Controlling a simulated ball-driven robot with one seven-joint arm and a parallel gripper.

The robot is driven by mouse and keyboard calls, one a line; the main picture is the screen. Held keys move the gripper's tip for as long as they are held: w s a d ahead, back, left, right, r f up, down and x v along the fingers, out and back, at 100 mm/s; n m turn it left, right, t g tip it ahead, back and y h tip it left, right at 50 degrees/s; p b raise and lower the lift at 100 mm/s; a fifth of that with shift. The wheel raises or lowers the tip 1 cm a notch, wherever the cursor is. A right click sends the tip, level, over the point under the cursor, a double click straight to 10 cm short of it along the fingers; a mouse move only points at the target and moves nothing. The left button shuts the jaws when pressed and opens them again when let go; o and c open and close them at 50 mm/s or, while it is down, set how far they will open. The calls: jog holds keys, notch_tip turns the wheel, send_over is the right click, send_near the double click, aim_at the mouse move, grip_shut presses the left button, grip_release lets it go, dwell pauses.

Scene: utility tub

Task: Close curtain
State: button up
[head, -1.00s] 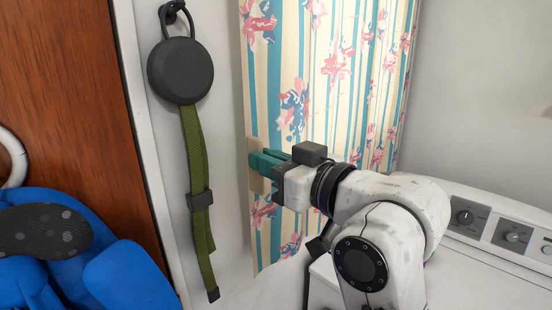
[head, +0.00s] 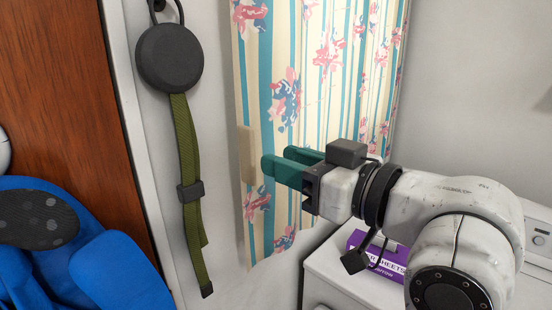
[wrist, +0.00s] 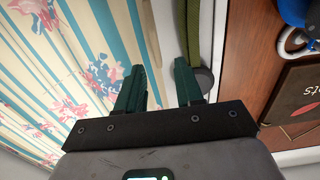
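The floral curtain (head: 330,45), cream with teal stripes and pink and blue flowers, hangs against the wall at the middle of the head view. It also fills the left of the wrist view (wrist: 70,60). A tan tab (head: 247,153) sits on its left edge. My gripper (head: 276,160) points left in front of the curtain, just right of the tab. Its teal fingers are apart with nothing between them in the wrist view (wrist: 160,68). The tab is not held.
A round black holder with a green strap (head: 187,140) hangs left of the curtain. Blue items (head: 45,240) and a brown wooden door (head: 55,100) are at far left. A white appliance (head: 330,265) with a purple box (head: 385,262) stands at lower right, below my arm.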

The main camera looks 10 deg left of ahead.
jog(key=shift+b+v, duration=0.35)
jog(key=shift+v, duration=1.9)
jog(key=s+d+f+m+g+h, duration=0.1)
jog(key=d+f+m+h, duration=0.25)
jog(key=f, duration=0.75)
jog(key=s+d+f+m+h, duration=0.15)
jog(key=d+f, duration=0.35)
jog(key=f, duration=0.5)
jog(key=d+f+m+g+h, duration=0.1)
jog(key=d+f+m+h, duration=0.25)
jog(key=f, duration=0.75)
jog(key=s+d+f+m+g+h, duration=0.1)
jog(key=s+d+f+g+h, duration=0.2)
jog(key=s+d+f, duration=0.3)
jog(key=s+d+f+m+g+h, duration=0.1)
jog(key=s+d+f+g+h, duration=0.2)
jog(key=s+f, duration=1.1)
jog(key=s+d+g, duration=0.2)
jog(key=s+d, duration=0.1)
jog(key=s, duration=0.2)
jog(key=shift+f, duration=0.35)
jog(key=shift+m, duration=0.25)
